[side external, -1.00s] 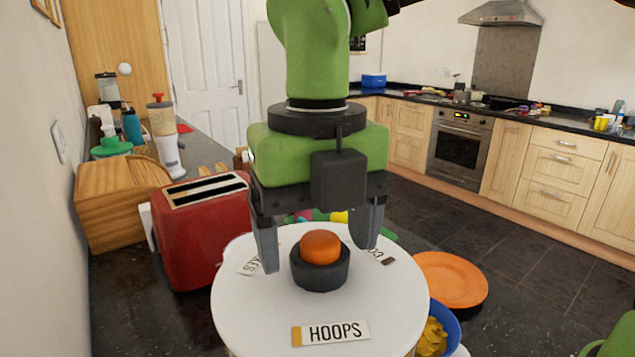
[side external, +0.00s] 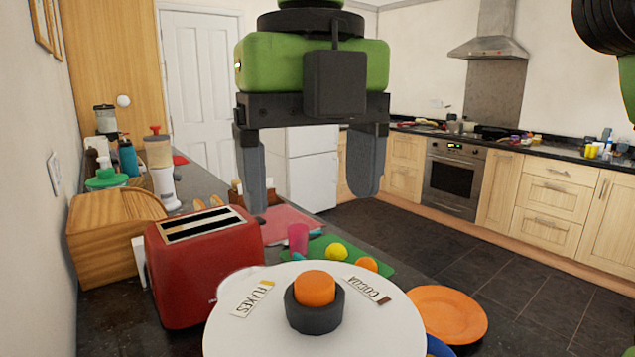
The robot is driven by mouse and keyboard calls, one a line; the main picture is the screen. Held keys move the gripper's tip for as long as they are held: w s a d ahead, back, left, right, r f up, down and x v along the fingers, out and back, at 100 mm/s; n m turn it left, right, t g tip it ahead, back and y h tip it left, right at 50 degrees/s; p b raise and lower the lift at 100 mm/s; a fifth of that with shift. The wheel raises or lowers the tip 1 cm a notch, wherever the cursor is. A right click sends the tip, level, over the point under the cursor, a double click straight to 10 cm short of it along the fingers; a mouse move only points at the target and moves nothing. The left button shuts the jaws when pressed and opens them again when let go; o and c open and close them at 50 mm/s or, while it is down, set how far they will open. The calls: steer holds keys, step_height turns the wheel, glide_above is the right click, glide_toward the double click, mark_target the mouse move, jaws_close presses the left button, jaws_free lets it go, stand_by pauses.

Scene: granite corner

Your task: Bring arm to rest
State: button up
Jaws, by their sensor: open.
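My gripper (side external: 315,190) is green and black with two grey fingers. It hangs open and empty, pointing down, well above the round white surface. Below it an orange knob-like piece (side external: 315,288) sits in a dark grey ring (side external: 314,315) on the white round top (side external: 375,330). The gripper touches none of these.
A red toaster (side external: 205,270) and a wooden bread bin (side external: 108,235) stand at the left. An orange plate (side external: 447,312) is at the right. A green board (side external: 345,255) with a yellow ball-like item (side external: 336,252) and a pink cup (side external: 298,238) lie behind.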

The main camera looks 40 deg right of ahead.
steer(key=s+d+m+t+y, duration=0.2)
steer(key=s+d+m+t, duration=0.15)
steer(key=d+m, duration=1.15)
steer(key=s+d+f+m+t, duration=0.1)
steer(key=s+f+m+t, duration=0.1)
steer(key=m, duration=0.9)
steer(key=s+d+f+m+t, duration=0.1)
steer(key=s+f+m, duration=0.2)
steer(key=m, duration=0.8)
steer(key=shift+s+t, duration=0.35)
steer(key=shift+s, duration=0.55)
